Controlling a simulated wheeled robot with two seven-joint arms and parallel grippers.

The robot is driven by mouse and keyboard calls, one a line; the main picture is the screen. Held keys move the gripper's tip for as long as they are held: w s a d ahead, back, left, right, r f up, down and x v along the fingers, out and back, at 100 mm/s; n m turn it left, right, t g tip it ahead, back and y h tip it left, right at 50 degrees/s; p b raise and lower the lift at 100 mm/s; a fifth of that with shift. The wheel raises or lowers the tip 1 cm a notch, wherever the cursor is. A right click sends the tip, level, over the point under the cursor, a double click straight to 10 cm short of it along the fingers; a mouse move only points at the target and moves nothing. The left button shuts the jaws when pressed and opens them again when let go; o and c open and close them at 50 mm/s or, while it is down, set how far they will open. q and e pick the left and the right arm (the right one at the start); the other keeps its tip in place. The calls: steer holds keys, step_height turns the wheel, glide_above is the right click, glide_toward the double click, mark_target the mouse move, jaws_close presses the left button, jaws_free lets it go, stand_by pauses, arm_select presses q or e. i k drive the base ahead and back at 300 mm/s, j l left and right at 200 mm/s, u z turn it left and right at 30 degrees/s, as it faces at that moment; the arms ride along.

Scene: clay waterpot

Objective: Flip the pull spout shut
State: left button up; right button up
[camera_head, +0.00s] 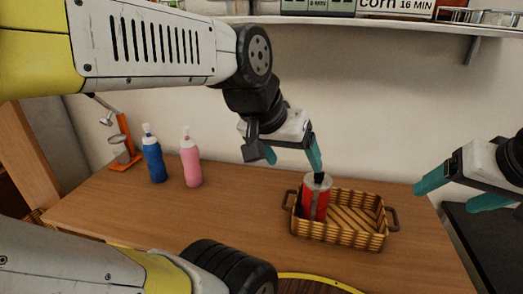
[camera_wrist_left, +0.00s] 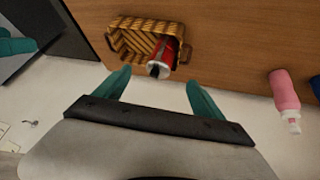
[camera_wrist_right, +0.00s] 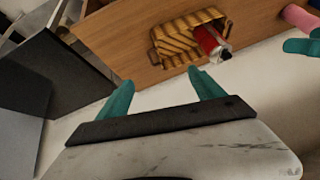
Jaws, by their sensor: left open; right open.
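A red bottle (camera_head: 316,205) with a grey top stands upright in the left part of a woven basket (camera_head: 355,238). Its black spout (camera_head: 320,177) sticks up from the top; the spout is too small to tell whether it is open or shut. My left gripper (camera_head: 293,159) is open and empty above the bottle, with one fingertip close to the spout. In the left wrist view the spout (camera_wrist_left: 154,70) appears between the two fingertips (camera_wrist_left: 158,80). My right gripper (camera_head: 444,199) is open and empty, off to the right of the basket. The right wrist view also shows the red bottle (camera_wrist_right: 207,40).
A blue bottle (camera_head: 154,163) and a pink bottle (camera_head: 190,164) stand on the table (camera_head: 240,215) at the left. An orange lamp (camera_head: 126,140) is behind them. A shelf (camera_head: 350,22) hangs on the back wall. A yellow-rimmed round thing (camera_head: 320,282) lies at the front.

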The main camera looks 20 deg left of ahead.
mark_target(185, 129)
steer(key=u, duration=1.6)
